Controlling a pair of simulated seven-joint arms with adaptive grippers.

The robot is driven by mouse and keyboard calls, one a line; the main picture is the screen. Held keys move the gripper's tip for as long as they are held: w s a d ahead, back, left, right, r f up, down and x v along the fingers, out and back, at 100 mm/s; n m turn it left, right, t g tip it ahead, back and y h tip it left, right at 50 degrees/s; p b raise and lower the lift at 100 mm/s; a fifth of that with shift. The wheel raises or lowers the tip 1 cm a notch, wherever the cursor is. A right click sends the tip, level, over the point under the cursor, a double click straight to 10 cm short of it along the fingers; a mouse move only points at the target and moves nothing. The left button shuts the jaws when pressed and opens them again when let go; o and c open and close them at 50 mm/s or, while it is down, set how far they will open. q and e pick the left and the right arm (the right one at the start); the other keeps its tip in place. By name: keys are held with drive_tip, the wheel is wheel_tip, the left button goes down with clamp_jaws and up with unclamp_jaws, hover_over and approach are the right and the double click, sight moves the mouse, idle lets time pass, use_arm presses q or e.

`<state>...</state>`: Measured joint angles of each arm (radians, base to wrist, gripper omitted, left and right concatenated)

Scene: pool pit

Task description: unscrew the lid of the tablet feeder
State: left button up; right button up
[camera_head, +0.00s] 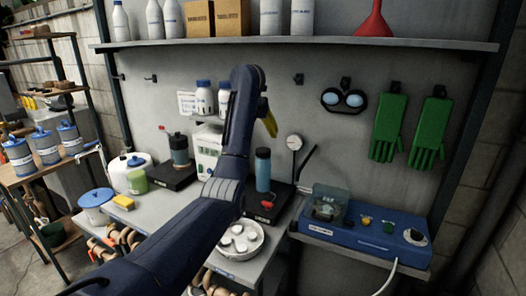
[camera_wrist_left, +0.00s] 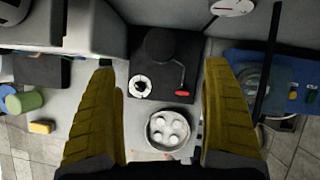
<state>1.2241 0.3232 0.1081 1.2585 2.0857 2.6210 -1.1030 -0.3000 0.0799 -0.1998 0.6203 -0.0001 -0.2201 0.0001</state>
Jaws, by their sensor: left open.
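The tablet feeder (camera_head: 263,176) looks like an upright teal cylinder with a dark lid (camera_head: 263,153). It stands on a black base on the bench, right of my left arm. In the left wrist view the dark round lid (camera_wrist_left: 160,44) is seen from above, between and beyond the fingertips. My left gripper (camera_head: 268,123) shows only partly, as a yellow finger above the feeder, apart from it. Its two yellow fingers (camera_wrist_left: 160,65) are spread wide with nothing between them touching. My right gripper is in neither view.
A bowl of white tablets (camera_head: 240,238) stands in front of the feeder. A red-handled valve (camera_head: 267,204) sits by its base, and a round gauge (camera_head: 294,142) is close at its right. A blue control unit (camera_head: 365,232) is further right. A shelf (camera_head: 300,44) runs above.

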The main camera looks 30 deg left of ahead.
sight(263, 150)
use_arm(q)
drive_tip(key=x, duration=1.2)
drive_tip(key=shift+w+f, duration=0.1)
drive_tip(key=shift+f, duration=0.15)
drive_tip(key=shift+c, duration=0.3)
drive_tip(key=c, duration=1.3)
drive_tip(key=shift+o, duration=0.2)
